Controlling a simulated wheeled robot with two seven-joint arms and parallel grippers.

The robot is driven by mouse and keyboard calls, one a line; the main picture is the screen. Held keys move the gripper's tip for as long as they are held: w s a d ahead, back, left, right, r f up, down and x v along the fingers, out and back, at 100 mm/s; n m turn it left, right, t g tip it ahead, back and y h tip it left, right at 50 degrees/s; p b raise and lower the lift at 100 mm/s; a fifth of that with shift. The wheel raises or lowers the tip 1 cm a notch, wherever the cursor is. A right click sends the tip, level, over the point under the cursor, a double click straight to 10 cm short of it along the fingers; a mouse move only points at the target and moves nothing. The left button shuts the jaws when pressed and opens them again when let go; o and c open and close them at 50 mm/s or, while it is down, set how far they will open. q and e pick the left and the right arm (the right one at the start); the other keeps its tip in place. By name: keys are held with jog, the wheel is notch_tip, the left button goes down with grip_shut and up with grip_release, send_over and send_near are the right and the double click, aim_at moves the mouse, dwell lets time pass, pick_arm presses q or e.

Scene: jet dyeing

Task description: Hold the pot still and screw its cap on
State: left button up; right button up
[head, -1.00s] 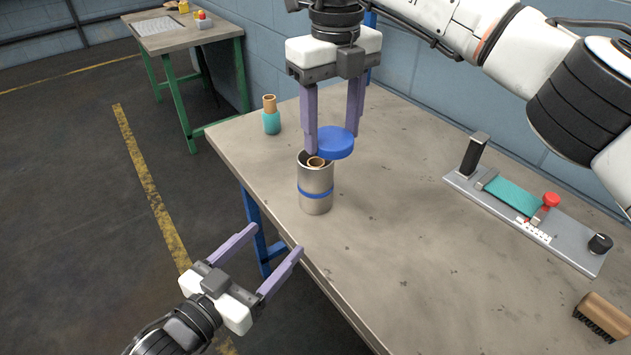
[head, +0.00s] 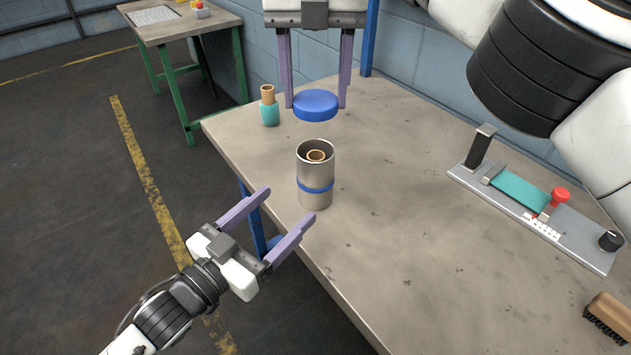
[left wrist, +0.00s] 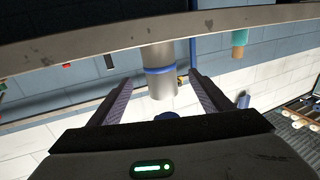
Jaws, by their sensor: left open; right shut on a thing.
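The pot (head: 316,173) is a steel cylinder with a blue band, standing upright and uncapped near the table's left edge. A tan ring-shaped end shows inside its open mouth. The blue cap (head: 316,104) is held level between the fingers of my right gripper (head: 316,101), above and apart from the pot, a little behind it. My left gripper (head: 287,210) is open and empty, just left of and nearer than the pot, its fingers pointing towards it. In the left wrist view the pot (left wrist: 160,75) appears upside down between the open fingers (left wrist: 158,92), ahead of them.
A teal bobbin-like item with a tan top (head: 269,106) stands behind the pot to the left. A grey fixture with a teal strip and red knob (head: 535,205) lies at the right, a brush (head: 608,318) nearer. The table (head: 400,240) between is clear.

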aim_at(306, 187)
pick_arm(q)
jog(key=x, duration=1)
jog(key=shift+w+d, duration=0.25)
jog(key=shift+w, duration=0.05)
jog(key=c, duration=1.6)
pick_arm(e)
jog(key=shift+f, duration=2.5)
jog(key=shift+f, duration=0.9)
jog(key=shift+f, duration=0.5)
